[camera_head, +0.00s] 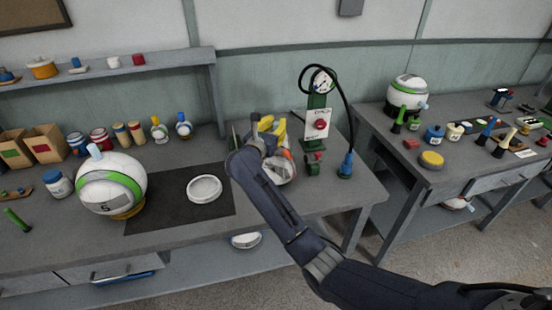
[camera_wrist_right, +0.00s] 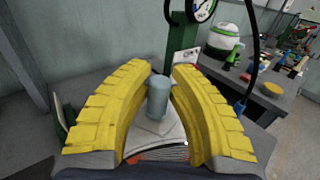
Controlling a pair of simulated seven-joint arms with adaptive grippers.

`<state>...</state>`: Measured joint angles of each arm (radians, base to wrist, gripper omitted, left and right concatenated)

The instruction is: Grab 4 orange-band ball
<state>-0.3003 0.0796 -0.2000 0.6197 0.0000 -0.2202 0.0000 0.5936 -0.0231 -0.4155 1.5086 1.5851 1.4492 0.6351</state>
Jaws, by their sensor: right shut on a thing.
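The orange-band ball (camera_head: 281,172) is white with an orange band and is partly hidden behind my right arm in the head view. In the right wrist view its white top (camera_wrist_right: 152,137) shows below a grey-blue knob (camera_wrist_right: 158,97). The yellow fingers of my right gripper (camera_wrist_right: 161,72) stand on both sides of this knob, shut on the ball. In the head view my right gripper (camera_head: 269,125) is over the ball, near the back of the left table. I cannot tell whether the ball touches the table. My left gripper is not in view.
A green-band ball (camera_head: 112,184) sits on the left table beside a dark mat (camera_head: 150,219) with a white ring (camera_head: 204,189). A green pump stand with gauge (camera_head: 318,100) stands right of my gripper. Another green-band ball (camera_head: 408,92) sits on the right table (camera_head: 440,185).

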